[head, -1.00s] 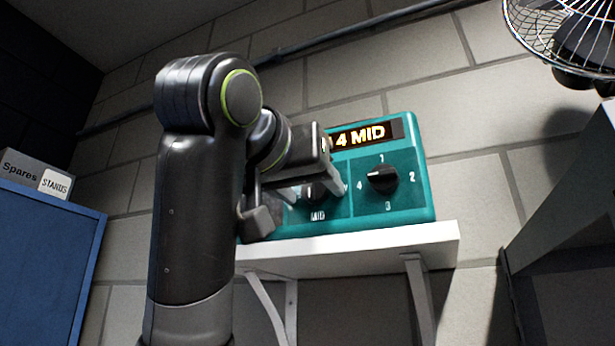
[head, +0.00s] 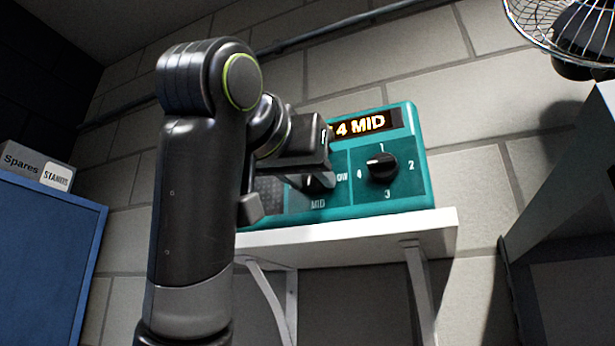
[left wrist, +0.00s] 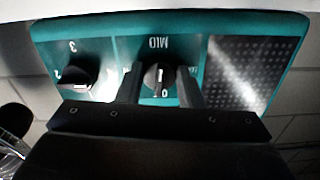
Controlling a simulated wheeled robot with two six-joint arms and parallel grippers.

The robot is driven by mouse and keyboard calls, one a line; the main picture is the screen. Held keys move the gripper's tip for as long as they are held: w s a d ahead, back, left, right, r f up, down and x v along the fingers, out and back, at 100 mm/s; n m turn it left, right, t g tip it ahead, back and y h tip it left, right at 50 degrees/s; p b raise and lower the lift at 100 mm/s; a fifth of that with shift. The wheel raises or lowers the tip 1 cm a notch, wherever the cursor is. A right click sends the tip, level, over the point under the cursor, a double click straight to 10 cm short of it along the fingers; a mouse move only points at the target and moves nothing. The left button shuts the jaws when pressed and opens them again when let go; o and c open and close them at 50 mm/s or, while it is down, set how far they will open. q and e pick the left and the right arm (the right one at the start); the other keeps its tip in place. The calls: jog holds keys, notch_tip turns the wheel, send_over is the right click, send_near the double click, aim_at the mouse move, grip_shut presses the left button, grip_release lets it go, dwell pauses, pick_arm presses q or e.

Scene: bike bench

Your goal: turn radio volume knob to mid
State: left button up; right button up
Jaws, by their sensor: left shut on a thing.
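The teal radio (head: 420,180) stands on a white wall shelf. Its display (head: 362,127) reads "4 MID". The black volume knob (left wrist: 157,76), under the label MID in the upside-down left wrist view, sits between the two fingers of my left gripper (left wrist: 160,88), which is shut on it. In the head view my left gripper (head: 318,180) covers most of this knob. The other black knob (head: 381,166), numbered 1 to 4, is untouched, and it also shows in the left wrist view (left wrist: 80,72). My right gripper is not in view.
The white shelf (head: 400,230) juts out below the radio on brackets. A wire fan (head: 565,35) is at the upper right. A blue cabinet (head: 45,260) with a Spares box (head: 30,165) stands at the left. A speaker grille (left wrist: 255,65) is beside the volume knob.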

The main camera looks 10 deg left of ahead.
pick_arm(q)
jog(key=o, duration=1)
jog(key=shift+c, duration=0.2)
jog(key=s+a+b, duration=0.3)
jog(key=s+b, duration=1)
jog(key=s, duration=0.4)
jog(key=shift+a, duration=0.15)
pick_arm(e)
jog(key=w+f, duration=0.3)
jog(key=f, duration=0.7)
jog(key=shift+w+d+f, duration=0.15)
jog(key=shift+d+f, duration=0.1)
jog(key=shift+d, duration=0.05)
